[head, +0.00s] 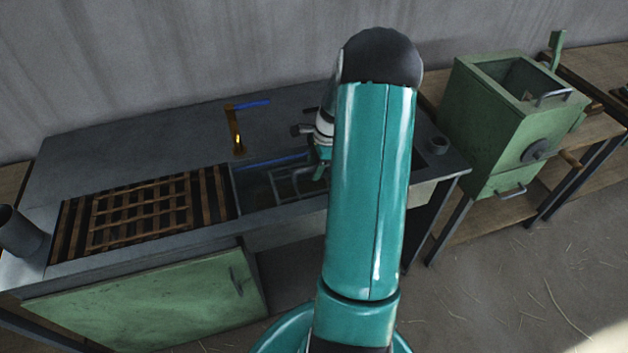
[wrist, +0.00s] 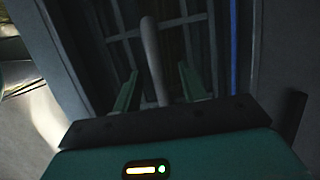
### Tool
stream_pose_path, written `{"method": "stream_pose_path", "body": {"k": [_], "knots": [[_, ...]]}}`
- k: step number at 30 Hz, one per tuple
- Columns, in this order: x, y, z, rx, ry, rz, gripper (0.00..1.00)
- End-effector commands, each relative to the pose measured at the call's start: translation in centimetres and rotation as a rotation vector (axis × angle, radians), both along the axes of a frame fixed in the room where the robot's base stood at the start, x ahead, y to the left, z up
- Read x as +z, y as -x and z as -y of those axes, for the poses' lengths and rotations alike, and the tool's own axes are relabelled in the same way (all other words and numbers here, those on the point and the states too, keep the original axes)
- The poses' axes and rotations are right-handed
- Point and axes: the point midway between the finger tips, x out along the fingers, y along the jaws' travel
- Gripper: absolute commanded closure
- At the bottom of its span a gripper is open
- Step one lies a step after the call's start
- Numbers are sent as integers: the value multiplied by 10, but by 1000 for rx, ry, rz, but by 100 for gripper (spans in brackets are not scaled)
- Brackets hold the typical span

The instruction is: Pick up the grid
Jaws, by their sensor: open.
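A wire metal grid (head: 290,185) stands in the dark sink basin in the head view, partly hidden by my arm. In the wrist view its bars (wrist: 188,40) show in the dark basin beyond my fingers. My gripper (head: 320,173) is at the right part of the basin, over the grid. In the wrist view my gripper (wrist: 158,88) is open, with a pale upright bar (wrist: 151,55) between its two green fingers. I cannot tell whether either finger touches it. A flat brown slatted grid (head: 140,210) lies on the counter left of the basin.
A brass tap (head: 236,130) with a blue handle stands behind the basin. The grey counter (head: 130,135) has bare room at the back left.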

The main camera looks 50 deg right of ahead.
Motion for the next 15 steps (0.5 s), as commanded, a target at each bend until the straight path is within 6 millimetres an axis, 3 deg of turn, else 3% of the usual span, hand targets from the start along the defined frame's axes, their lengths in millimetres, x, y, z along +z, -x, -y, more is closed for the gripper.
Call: {"method": "stream_pose_path", "body": {"k": [4,15], "knots": [[-16,-3,-5,1,-1,1,58],[-18,-3,-5,1,1,2,58]]}}
